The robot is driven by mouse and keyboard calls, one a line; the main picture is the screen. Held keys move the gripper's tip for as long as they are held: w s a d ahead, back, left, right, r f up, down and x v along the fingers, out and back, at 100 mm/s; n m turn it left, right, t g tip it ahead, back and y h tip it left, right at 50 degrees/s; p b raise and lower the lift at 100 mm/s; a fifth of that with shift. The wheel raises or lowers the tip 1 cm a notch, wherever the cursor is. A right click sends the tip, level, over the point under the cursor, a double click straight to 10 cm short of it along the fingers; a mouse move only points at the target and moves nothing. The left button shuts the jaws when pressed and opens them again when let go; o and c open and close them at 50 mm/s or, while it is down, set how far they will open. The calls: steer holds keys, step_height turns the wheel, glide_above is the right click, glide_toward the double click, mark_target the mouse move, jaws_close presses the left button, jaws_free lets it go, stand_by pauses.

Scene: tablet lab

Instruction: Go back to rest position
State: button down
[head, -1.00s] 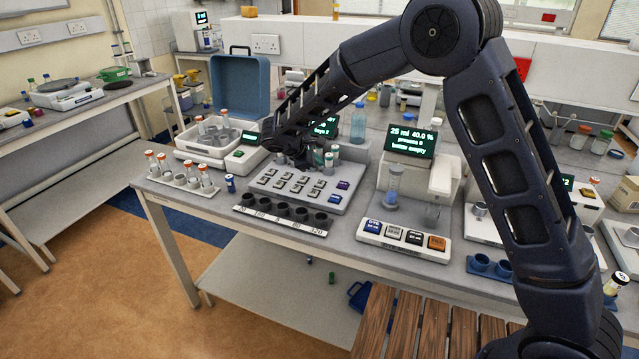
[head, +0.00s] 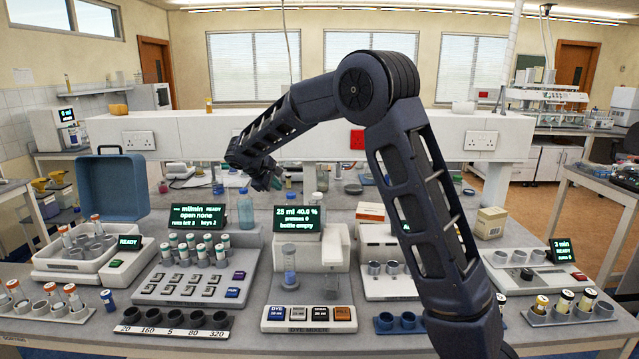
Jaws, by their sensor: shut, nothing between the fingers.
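My gripper (head: 268,180) is at the end of my arm, raised above the back of the bench, a little left of the middle of the head view. It is shut and holds nothing. It hangs in the air, in front of the white raised shelf. The bench (head: 262,345) with its lab devices lies below and in front of it.
A dosing device (head: 335,265) with a "bottle empty" screen stands mid-bench. Left of it are a keypad device (head: 240,262) with capped vials and an open blue-lidded device (head: 110,185). A blue bottle (head: 245,208) stands near below my gripper. Vial racks line the front edge.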

steer(key=d+r+m+g, duration=0.1)
steer(key=d+r+m, duration=0.35)
steer(key=d, duration=0.95)
steer(key=s+d+r+m+g+y, duration=0.1)
steer(key=s+d+r, duration=0.1)
steer(key=s+d, duration=0.45)
steer(key=s+d+r+m+g+y, duration=0.1)
steer(key=s+d+r+m, duration=0.2)
steer(key=d, duration=0.7)
steer(key=s+d+f+m+y, duration=0.1)
steer(key=s+d, duration=0.3)
steer(key=s, duration=0.5)
steer(key=s+d+f+m+y, duration=0.1)
steer(key=s+d+f+m, duration=0.2)
steer(key=s, duration=0.6)
steer(key=s+d+f+m+y, duration=0.1)
steer(key=s+d, duration=0.4)
steer(key=s, duration=0.5)
steer(key=shift+d+f+m, duration=0.4)
steer(key=shift+m, duration=0.05)
